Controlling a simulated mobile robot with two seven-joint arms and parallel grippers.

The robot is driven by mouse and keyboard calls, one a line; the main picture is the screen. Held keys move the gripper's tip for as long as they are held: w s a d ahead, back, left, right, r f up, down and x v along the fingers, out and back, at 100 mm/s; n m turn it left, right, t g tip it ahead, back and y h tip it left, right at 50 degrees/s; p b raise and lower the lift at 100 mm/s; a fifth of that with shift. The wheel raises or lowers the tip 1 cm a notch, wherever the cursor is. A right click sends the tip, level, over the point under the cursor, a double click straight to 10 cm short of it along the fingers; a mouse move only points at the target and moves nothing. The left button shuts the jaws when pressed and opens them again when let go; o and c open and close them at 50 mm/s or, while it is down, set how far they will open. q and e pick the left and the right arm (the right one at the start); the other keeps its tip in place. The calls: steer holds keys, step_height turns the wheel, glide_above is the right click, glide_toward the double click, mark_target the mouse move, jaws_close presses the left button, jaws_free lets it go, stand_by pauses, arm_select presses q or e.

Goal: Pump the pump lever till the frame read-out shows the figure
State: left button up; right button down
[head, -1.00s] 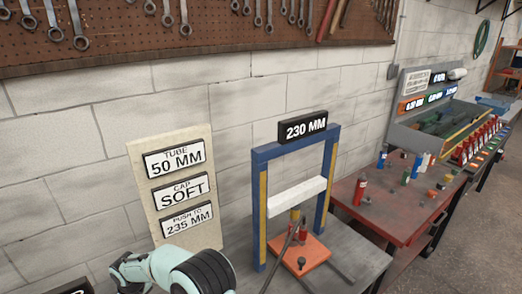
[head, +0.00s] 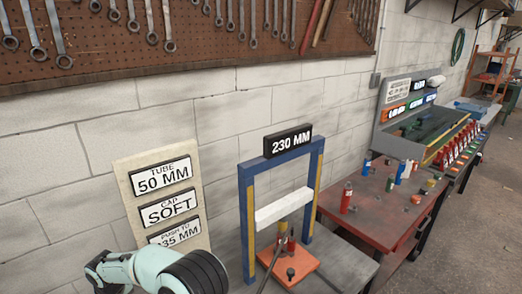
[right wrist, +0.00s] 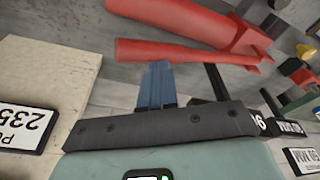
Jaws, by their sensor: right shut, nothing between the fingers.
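The blue press frame (head: 245,215) stands on a grey bench. Its read-out (head: 288,140) shows 230 MM. A white crossbar (head: 284,208) spans it above an orange plate (head: 288,260), with a small red and yellow part between. A thin dark rod (head: 270,268), apparently the pump lever, slants up beside the plate. A board (head: 122,178) left of the frame reads TUBE 50 MM, CAP SOFT and, partly covered by my arm, PUSH TO 235 MM. My right gripper (right wrist: 157,68) is shut and empty, apart from the board. My left gripper is out of view.
Two red rod-like parts (right wrist: 190,52) cross the right wrist view; I cannot tell what they belong to. A red table (head: 375,215) with bottles and small blocks stands to the right. A pegboard of wrenches (head: 185,40) hangs above on the block wall.

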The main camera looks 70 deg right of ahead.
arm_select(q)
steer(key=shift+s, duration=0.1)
arm_select(e)
steer(key=shift+s+f, duration=0.1)
steer(key=shift+s, duration=0.1)
steer(key=shift+w, duration=0.1)
stand_by(0.3)
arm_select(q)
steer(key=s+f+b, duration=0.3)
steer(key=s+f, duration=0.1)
arm_select(e)
step_height(320, 180, down, 8)
steer(key=shift+f, duration=0.15)
step_height(320, 180, up, 8)
steer(key=p, duration=0.3)
steer(key=shift+w+r, duration=0.1)
steer(key=shift+r, duration=0.1)
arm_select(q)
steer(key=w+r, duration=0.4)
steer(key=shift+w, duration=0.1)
arm_select(e)
steer(key=shift+s, duration=0.2)
